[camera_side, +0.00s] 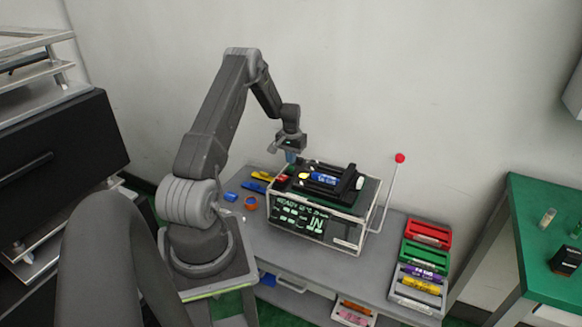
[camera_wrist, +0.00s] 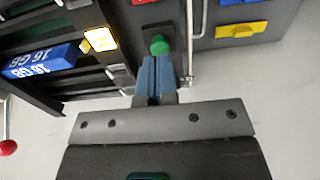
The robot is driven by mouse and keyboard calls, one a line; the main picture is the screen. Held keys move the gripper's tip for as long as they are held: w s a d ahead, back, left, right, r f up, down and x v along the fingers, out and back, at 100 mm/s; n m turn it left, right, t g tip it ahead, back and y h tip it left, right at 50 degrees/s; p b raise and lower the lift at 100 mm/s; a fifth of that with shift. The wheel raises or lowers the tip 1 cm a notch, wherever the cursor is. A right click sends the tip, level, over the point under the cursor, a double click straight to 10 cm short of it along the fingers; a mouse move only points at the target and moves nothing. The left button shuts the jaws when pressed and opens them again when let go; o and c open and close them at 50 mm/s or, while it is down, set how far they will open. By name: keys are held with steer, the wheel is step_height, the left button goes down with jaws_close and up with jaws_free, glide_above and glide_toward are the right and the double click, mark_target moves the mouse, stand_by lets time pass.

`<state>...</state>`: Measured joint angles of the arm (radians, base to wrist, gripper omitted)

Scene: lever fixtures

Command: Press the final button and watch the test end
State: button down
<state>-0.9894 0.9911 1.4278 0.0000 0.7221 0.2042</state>
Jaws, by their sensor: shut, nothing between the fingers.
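The test machine (camera_side: 345,234) is a box on the grey table, with a lit display (camera_side: 300,215) of green text on its front that seems to start with "READY". A blue module marked 16 GB (camera_wrist: 40,62) lies in the black holder on top; it also shows in the side view (camera_side: 325,180). A yellow-white lit square (camera_wrist: 100,39) is beside it. A round green button (camera_wrist: 158,45) is just past my fingertips in the wrist view. My gripper (camera_wrist: 155,62) is shut and empty, its blue fingers pointing at the button. I cannot tell whether they touch it.
A lever with a red knob (camera_side: 400,158) rises at the machine's right. Colored trays (camera_side: 425,255) stand at the table's right end. Small blue, yellow and orange parts (camera_side: 250,203) lie left of the machine. A green bench (camera_side: 545,240) is at far right.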

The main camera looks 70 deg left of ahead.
mark_target(291, 167)
steer(key=shift+f, duration=1.05)
step_height(291, 167, up, 8)
stand_by(0.8)
steer(key=shift+r, duration=0.1)
steer(key=w+d+r+m+t+y, duration=0.1)
steer(key=w+d+r+m, duration=0.15)
steer(key=d+r, duration=0.8)
steer(key=w+d+r+m+t, duration=0.1)
steer(key=w+d+r, duration=0.2)
steer(key=d+r, duration=0.7)
steer(key=s+d+r+m+t, duration=0.1)
steer(key=s+d+r+m, duration=0.2)
steer(key=d, duration=0.5)
steer(key=s+d+r+t, duration=0.15)
steer(key=s+d, duration=0.25)
steer(key=d, duration=0.5)
steer(key=s+d+m+t+h, duration=0.1)
steer(key=s+d+m, duration=0.1)
steer(key=s+d, duration=0.6)
steer(key=s, duration=0.2)
steer(key=shift+s+r, duration=0.15)
steer(key=shift+s, duration=0.15)
steer(key=shift+m, duration=0.25)
stand_by(0.4)
